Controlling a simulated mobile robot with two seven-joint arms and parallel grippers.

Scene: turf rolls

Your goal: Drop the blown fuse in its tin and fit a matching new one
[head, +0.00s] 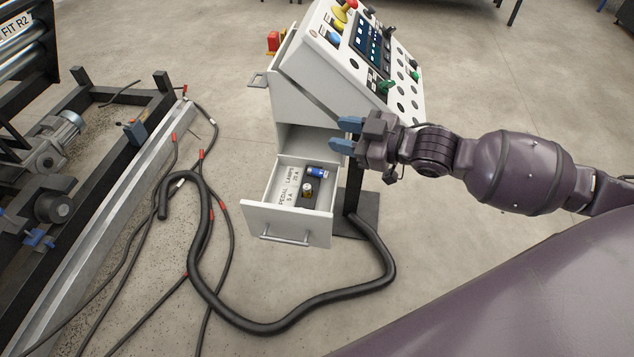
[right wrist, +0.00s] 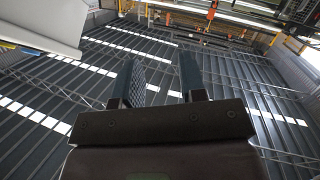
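My right gripper (head: 346,136) is open, with its blue fingers apart and nothing between them. It is beside the grey control console, above and right of an open drawer (head: 262,222). The right wrist view also shows the fingers (right wrist: 160,85) apart and empty. In the drawer lie a blue cylinder (head: 317,172) and a dark, yellowish cylinder with a pale end (head: 307,189). Either may be a fuse, but I cannot tell which is blown or new. Labels in the drawer (head: 287,190) seem to read PEDAL and LAMPS. I cannot make out a tin. My left gripper is out of view.
The console (head: 305,95) has a sloped panel with a screen (head: 369,40), knobs and a yellow-red button (head: 344,14). A thick black hose (head: 290,322) and thin cables lie on the floor. A machine frame (head: 120,185) stands left.

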